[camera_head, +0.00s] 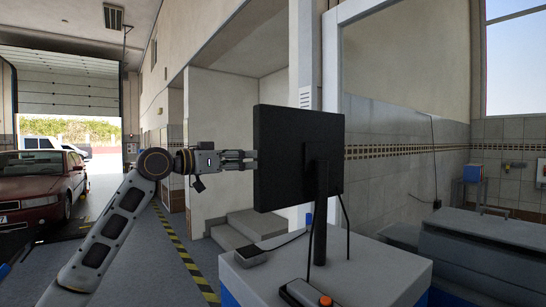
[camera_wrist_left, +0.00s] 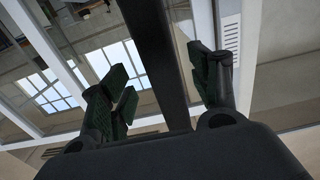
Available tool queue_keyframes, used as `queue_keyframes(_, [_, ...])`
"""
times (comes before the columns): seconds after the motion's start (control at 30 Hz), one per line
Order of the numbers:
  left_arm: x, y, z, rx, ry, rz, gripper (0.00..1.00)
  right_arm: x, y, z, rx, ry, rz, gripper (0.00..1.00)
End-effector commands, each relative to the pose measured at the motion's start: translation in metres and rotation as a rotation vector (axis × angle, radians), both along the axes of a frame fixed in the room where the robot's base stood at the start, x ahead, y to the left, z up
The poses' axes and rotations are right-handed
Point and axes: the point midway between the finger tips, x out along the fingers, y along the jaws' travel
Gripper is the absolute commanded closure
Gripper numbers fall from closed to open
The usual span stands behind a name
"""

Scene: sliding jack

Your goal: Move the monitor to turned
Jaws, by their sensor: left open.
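The black monitor (camera_head: 285,155) stands upright on a dark pole on a white-topped cabinet, with its back and stand showing in the head view. My left gripper (camera_head: 252,159) comes in from the left and its fingertips are at the monitor's left edge, about mid-height. In the left wrist view, the dark edge of the monitor (camera_wrist_left: 158,50) runs between the two open fingers of the left gripper (camera_wrist_left: 162,80). I cannot tell whether either finger touches it. My right gripper is not in view.
The cabinet top (camera_head: 375,275) also carries a small dark device (camera_head: 250,255) and a control box with an orange button (camera_head: 305,293). Cables hang by the monitor. Grey steps (camera_head: 240,228) are behind. A red car (camera_head: 40,190) is at far left.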

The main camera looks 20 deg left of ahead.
Motion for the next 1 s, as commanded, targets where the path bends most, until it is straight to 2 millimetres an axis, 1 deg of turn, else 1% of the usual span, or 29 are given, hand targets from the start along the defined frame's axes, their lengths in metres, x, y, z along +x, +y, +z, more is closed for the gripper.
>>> queue_keyframes(0.07, [0.008,-0.007,0.003,-0.002,-0.001,-0.002,0.38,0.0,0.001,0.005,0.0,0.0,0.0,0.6])
queue_keyframes(0.47, [0.05,-0.04,0.003,-0.002,0.0,-0.002,0.38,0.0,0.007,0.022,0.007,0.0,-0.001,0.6])
queue_keyframes(0.7, [0.073,-0.057,0.002,-0.002,0.001,-0.001,0.38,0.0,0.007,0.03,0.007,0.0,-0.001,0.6])
queue_keyframes(0.9, [0.083,-0.065,0.001,-0.001,0.001,-0.001,0.38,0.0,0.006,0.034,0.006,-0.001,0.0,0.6])
queue_keyframes(1.0, [0.085,-0.067,0.001,0.0,0.0,0.0,0.38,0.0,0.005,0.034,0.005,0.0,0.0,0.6])
